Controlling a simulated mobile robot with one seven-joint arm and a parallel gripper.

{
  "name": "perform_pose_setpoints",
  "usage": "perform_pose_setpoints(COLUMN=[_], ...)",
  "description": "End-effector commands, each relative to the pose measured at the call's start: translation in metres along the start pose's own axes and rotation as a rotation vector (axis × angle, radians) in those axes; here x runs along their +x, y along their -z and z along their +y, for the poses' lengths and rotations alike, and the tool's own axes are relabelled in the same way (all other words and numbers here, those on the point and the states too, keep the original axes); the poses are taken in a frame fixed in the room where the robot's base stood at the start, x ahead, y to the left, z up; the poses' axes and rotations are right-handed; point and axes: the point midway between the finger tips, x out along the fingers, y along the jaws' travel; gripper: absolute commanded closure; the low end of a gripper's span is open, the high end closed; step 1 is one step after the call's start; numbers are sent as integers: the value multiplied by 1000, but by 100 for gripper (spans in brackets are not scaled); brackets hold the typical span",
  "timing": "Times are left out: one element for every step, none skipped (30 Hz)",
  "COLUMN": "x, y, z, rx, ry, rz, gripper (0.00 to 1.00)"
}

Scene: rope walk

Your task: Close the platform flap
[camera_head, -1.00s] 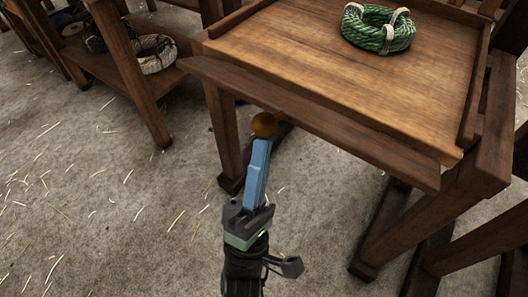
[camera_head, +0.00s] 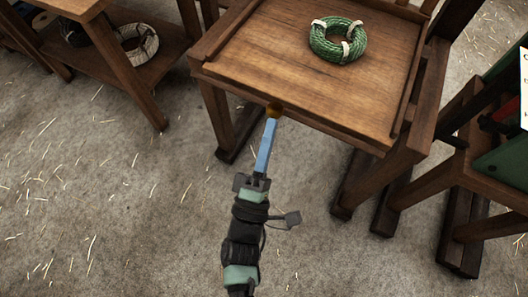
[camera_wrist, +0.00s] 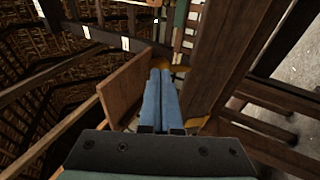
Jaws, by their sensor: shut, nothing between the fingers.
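The wooden platform (camera_head: 290,62) stands at the upper middle of the head view, with raised side rails. Its flap (camera_head: 325,127) appears as the long board along the near edge, lying close to it. I cannot tell whether it is fully closed. My gripper (camera_head: 271,122) is shut and empty, its blue fingers pointing at the middle of the near edge. A round amber-brown piece (camera_head: 275,109) is at the fingertips, against the board. I cannot tell whether they touch. In the wrist view my shut fingers (camera_wrist: 161,74) lie between a brown panel (camera_wrist: 125,88) and a thick beam.
A green rope coil (camera_head: 338,42) with white ties lies on the platform. A shelf stand (camera_head: 125,70) with a pale coil (camera_head: 138,44) is at left. A green-sided wooden stand (camera_head: 505,155) is at right. The straw-strewn floor (camera_head: 110,210) is open at the front left.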

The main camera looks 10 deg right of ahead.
Motion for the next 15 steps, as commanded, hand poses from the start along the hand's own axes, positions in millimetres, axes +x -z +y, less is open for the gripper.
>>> perform_pose_setpoints(x=[9,11,14,16,18,21,23,25,28,30,32,35,38,40,43], y=[-3,-4,-4,-4,-5,-6,-6,-6,-7,-8,-8,-8,-9,-10,-10], z=[13,14,16,17,18,19,20,21,22,23,24,24,25,26,26], rx=[5,9,13,16,19,23,27,31,35,37,40,45,49,52,55], ry=[28,45,66,82,99,120,137,153,175,192,208,231,248,265,287], rz=[-3,-3,-3,-3,-3,-3,-3,-3,-3,-3,-3,-3,-4,-3,-4], gripper=[100,100,100,100,100,100,100,100,100,100,100,100,100,100,100])
